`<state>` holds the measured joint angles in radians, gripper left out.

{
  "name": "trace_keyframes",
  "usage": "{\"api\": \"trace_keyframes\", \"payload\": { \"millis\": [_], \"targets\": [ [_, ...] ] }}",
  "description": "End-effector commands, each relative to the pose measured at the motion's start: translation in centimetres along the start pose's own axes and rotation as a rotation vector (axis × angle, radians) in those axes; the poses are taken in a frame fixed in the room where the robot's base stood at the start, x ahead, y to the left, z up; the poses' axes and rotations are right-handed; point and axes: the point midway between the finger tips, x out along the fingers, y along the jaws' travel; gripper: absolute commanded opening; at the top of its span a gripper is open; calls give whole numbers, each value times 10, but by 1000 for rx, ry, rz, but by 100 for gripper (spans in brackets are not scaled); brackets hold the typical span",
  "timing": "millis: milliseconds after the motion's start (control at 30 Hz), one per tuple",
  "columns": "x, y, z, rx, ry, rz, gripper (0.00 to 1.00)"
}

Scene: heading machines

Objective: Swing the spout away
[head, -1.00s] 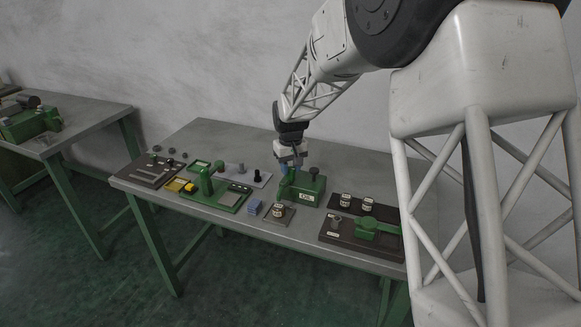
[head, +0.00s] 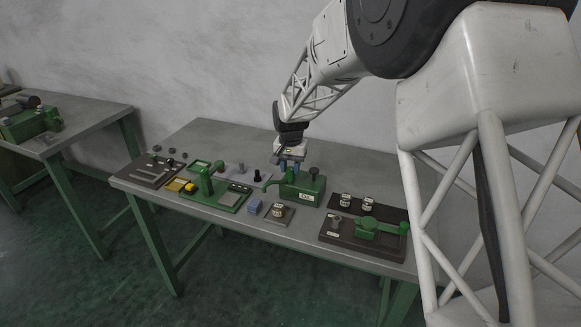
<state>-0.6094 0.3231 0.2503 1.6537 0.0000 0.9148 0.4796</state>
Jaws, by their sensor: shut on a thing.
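The green oil dispenser (head: 303,190) stands near the middle of the bench, with a white label on its front and a dark green knob on top. Its green spout (head: 268,184) sticks out to the left of the body, with its outer end bent down. My gripper (head: 284,166) points down at the back left of the dispenser, shut on the spout's upper part. The exact contact is small and partly hidden behind the dispenser. A small labelled cup (head: 279,212) sits on a square plate in front of the dispenser, and the spout's end is to its left and behind it.
A blue block (head: 254,207) lies left of the cup. A green press-like fixture (head: 206,184) and a grey plate with a black knob (head: 257,176) stand to the left. Dark trays with labelled pots and a green lever (head: 378,226) stand to the right.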

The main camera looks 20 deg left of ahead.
Motion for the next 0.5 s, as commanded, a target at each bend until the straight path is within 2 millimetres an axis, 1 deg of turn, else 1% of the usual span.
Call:
{"api": "trace_keyframes", "payload": {
  "millis": [500],
  "targets": [
    [-2, 0, -1, 488, 2, -2, 0]
  ]
}}
